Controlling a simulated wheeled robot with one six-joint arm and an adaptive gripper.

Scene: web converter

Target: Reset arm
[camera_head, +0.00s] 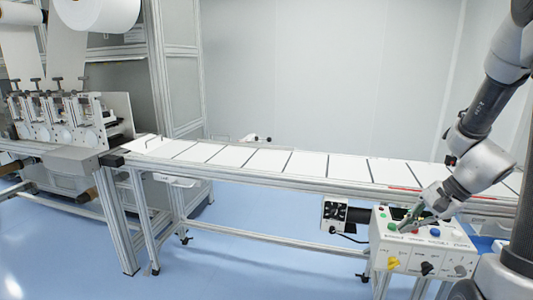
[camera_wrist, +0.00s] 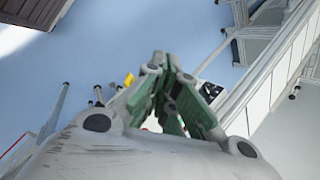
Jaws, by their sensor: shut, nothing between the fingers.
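My gripper (camera_head: 403,226) is in the head view at the lower right, at the top of a white control box (camera_head: 405,253). Its green fingers are together and hold nothing. In the wrist view the fingertips (camera_wrist: 158,58) meet in the middle, with blue floor behind them. My arm reaches down from the upper right of the head view. The box carries red, green and blue buttons on top and yellow, black and grey knobs on its front. I cannot tell whether the fingers touch a button.
A long conveyor (camera_head: 270,160) with white sheets runs behind the box. A web machine (camera_head: 70,120) with white rolls stands at the left. The blue floor (camera_head: 230,265) in front is clear.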

